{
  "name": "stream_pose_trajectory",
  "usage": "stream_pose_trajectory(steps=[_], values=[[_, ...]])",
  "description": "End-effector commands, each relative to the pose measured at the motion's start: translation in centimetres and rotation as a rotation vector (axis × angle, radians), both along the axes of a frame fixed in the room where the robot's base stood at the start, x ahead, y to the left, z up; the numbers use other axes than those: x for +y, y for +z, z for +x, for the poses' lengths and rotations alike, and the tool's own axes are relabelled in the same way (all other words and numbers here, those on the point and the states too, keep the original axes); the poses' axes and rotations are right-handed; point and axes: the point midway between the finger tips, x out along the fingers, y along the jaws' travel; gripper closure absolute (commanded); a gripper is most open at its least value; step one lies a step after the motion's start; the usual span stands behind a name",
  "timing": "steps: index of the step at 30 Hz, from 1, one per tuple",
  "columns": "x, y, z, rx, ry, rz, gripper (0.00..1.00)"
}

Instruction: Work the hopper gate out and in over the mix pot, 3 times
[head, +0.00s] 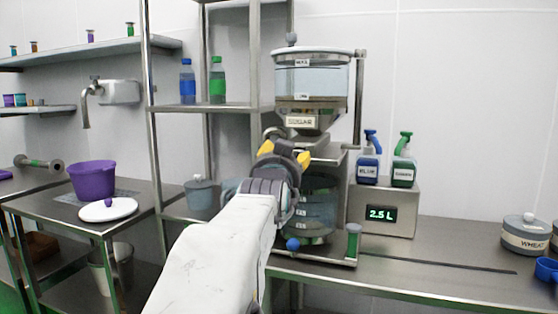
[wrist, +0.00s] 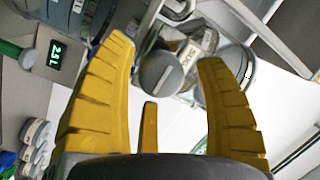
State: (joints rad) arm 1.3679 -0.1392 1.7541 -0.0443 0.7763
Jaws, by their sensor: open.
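The hopper (head: 312,80) is a clear drum with a white lid on a metal stand, with a grey labelled outlet (head: 302,122) under it. The mix pot (head: 318,208) is a clear vessel below, partly hidden behind my arm. My gripper (head: 284,154) is in front of the stand, just below the outlet, with its yellow fingers apart. In the wrist view, a round grey knob (wrist: 160,72), apparently the gate's, lies beyond and between the open fingertips (wrist: 166,50). Nothing is held. How far the gate is in or out I cannot tell.
The bench (head: 450,262) is mostly clear to the right.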

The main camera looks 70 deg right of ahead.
Motion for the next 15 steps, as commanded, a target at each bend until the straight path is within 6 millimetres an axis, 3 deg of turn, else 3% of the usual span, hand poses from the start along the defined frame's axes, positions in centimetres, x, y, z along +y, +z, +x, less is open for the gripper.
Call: stream_pose_trajectory(steps=[15], values=[[-1.06, -0.03, 0.22, 0.000, 0.000, 0.000, 0.35]])
